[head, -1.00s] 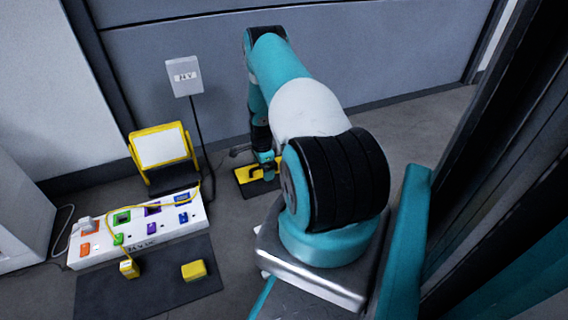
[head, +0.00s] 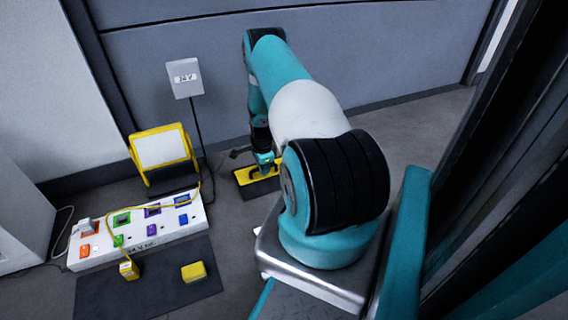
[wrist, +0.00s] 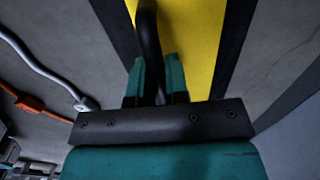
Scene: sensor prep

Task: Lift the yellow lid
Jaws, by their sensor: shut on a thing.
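The yellow lid (head: 246,177) is a flat panel with a dark border, low on the floor near the back wall in the head view. Its bright surface also fills the top middle of the wrist view (wrist: 196,40), between dark edges. A black handle (wrist: 148,35) stands up from it. My gripper (head: 265,158) is over the lid, and its two teal fingers (wrist: 160,75) are shut on the handle. The fingers partly hide the handle's lower part. I cannot tell whether the lid is clear of what lies beneath it.
A white socket strip (head: 145,238) with coloured sockets lies to the left, with a yellow-framed panel (head: 163,152) behind it. A yellow block (head: 194,271) sits on a dark mat (head: 160,295). A white cable (wrist: 45,70) and an orange connector (wrist: 30,103) run left of the lid.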

